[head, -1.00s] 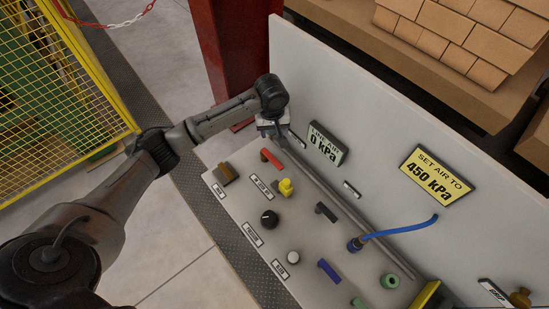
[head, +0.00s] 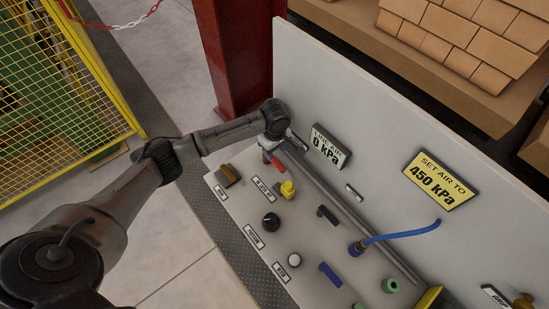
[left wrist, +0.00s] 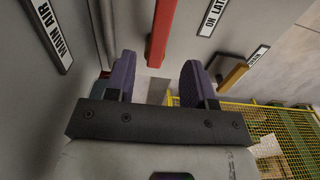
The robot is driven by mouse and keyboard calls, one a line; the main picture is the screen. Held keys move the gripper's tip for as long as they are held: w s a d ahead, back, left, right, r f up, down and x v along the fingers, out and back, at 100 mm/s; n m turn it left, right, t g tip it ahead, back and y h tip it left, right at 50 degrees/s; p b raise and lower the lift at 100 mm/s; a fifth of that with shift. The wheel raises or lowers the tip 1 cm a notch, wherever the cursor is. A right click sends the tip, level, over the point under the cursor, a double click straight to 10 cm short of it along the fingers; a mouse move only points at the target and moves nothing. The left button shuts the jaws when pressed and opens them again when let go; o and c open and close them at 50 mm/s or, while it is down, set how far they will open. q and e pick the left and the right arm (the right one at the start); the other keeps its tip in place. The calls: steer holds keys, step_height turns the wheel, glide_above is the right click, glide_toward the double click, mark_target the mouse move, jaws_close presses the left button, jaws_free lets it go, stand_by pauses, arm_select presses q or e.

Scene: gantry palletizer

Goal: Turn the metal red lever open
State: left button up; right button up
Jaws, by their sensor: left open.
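The red lever (head: 274,162) sits at the back left of the grey panel, partly hidden by my left wrist in the head view. In the left wrist view the red lever (left wrist: 160,32) comes down from the top edge, and its end shows between the two purple finger pads. My left gripper (left wrist: 158,72) is open, with a finger on each side of the lever's end; contact is not visible. In the head view the left gripper (head: 267,144) is mostly hidden under the wrist. The right gripper is not in view.
A grey pipe (head: 345,212) runs beside the lever. A brown-yellow handle (head: 228,175), a yellow valve (head: 288,190) and a black knob (head: 271,222) stand nearby. The upright board carries a sign reading 0 kPa (head: 328,147) and a yellow 450 kPa sign (head: 440,180).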

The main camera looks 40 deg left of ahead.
mark_target(274, 160)
arm_select(q)
steer(key=shift+f, duration=2.9)
steer(key=shift+c, duration=0.5)
jaws_close()
